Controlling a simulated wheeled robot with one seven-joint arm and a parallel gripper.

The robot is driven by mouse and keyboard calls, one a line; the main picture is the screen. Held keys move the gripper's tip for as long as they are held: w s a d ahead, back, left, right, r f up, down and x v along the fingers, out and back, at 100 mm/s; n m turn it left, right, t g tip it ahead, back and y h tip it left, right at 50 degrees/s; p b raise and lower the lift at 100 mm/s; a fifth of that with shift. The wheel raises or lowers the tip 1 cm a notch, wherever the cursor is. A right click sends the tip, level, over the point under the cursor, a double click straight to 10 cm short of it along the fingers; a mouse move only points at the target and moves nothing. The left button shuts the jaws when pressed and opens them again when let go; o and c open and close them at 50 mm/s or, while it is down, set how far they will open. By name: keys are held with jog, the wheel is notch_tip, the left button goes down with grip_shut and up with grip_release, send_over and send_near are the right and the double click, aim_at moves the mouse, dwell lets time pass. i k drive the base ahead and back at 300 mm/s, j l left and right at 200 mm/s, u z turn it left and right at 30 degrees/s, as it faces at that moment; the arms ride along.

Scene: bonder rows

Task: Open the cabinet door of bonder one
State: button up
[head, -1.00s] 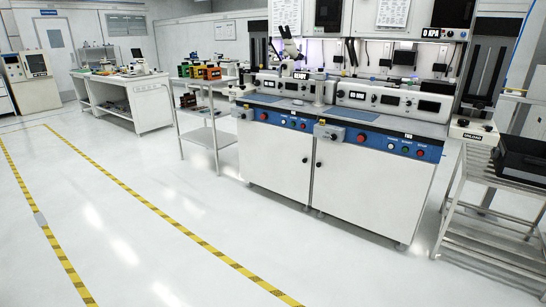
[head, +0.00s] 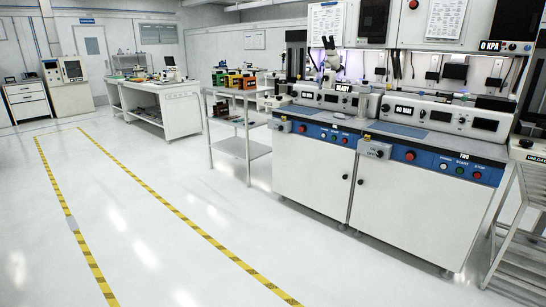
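Two bonders stand side by side on the right of the head view. Bonder one (head: 310,129) is the left one, with a blue front panel and a small label too small to read surely. Its white cabinet door (head: 308,178) below is shut, with a small dark knob (head: 345,177) near its right edge. Bonder two (head: 435,160), labelled TWO, has its own shut white door (head: 410,220) with a dark knob (head: 360,182) near its left edge. My gripper is not in view.
A metal rack (head: 520,220) stands at the far right. A white bench (head: 170,112) is farther back. The floor in front is clear, with yellow-black tape lines (head: 190,222).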

aim_at(316, 175)
jog(key=i, duration=2.5)
jog(key=i+z, duration=0.15)
jog(key=i, duration=0.35)
jog(key=i+j+z, duration=0.15)
jog(key=i, duration=0.35)
jog(key=i+j+z, duration=0.1)
jog(key=i, duration=0.4)
